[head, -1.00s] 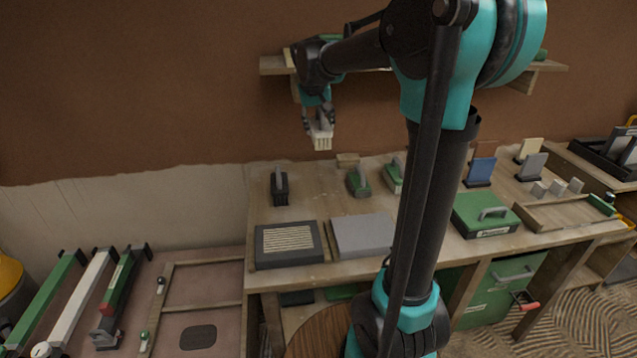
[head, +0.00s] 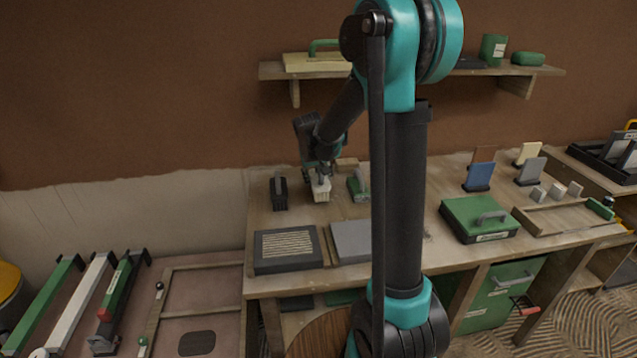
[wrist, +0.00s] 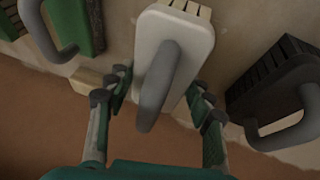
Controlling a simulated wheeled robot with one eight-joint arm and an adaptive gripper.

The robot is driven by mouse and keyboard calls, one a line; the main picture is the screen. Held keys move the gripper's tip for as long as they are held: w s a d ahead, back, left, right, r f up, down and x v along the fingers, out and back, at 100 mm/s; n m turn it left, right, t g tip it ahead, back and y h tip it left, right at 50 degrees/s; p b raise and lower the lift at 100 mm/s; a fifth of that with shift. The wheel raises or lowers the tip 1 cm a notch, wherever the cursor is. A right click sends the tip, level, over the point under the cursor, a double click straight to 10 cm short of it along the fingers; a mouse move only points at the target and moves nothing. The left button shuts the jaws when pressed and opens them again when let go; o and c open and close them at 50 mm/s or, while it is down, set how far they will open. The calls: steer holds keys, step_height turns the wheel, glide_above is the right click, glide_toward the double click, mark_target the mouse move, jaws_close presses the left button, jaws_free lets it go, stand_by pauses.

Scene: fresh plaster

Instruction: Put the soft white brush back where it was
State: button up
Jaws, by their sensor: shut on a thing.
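The soft white brush (head: 320,190) is upright, bristles down, at the back of the workbench (head: 300,222). It stands between a black brush (head: 279,192) and a green brush (head: 358,186). My gripper (head: 319,176) is above it and shut on it. The wrist view shows the brush's pale body (wrist: 176,38) and grey handle between the two fingers of my gripper (wrist: 160,92). The bristles are at bench height, but I cannot tell whether they touch the top. In the wrist view the black brush (wrist: 275,90) is on the right and the green brush (wrist: 78,25) on the left.
A small wooden block (head: 346,164) lies behind, near the wall. A dark box with a ribbed pad (head: 288,250) and a grey slab (head: 352,240) lie at the front. A shelf (head: 275,70) hangs above. A green case (head: 480,216) is to the right.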

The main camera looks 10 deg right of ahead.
steer(key=shift+f, duration=1)
steer(key=shift+f, duration=0.1)
steer(key=o, duration=1.1)
steer(key=v, duration=1.2)
